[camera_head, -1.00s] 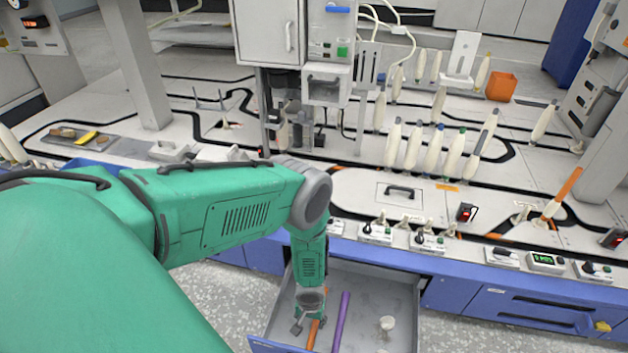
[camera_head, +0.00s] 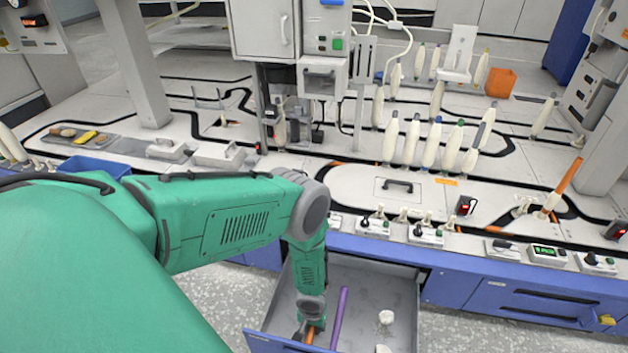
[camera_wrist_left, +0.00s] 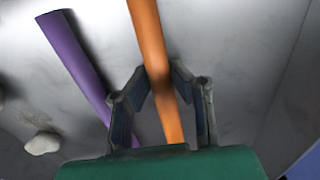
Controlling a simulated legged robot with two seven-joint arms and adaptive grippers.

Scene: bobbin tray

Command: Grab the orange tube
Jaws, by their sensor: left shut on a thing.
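The orange tube (camera_head: 311,335) lies in the open drawer (camera_head: 398,305) at the bottom of the head view. It also shows in the left wrist view (camera_wrist_left: 149,38), running between the fingers. My left gripper (camera_head: 308,327) reaches down into the drawer at the tube. In the left wrist view its two fingers (camera_wrist_left: 160,82) stand on either side of the orange tube, and it is shut on it. A purple tube (camera_head: 338,318) lies beside it, apart from the fingers, and shows left of the gripper in the wrist view (camera_wrist_left: 73,60). My right gripper is not in view.
A small white piece (camera_head: 386,317) lies in the drawer, right of the purple tube. The drawer walls stand around the gripper. Above is the blue-edged worktop with switch boxes (camera_head: 425,235), white bobbins (camera_head: 431,142) and an orange bin (camera_head: 500,83).

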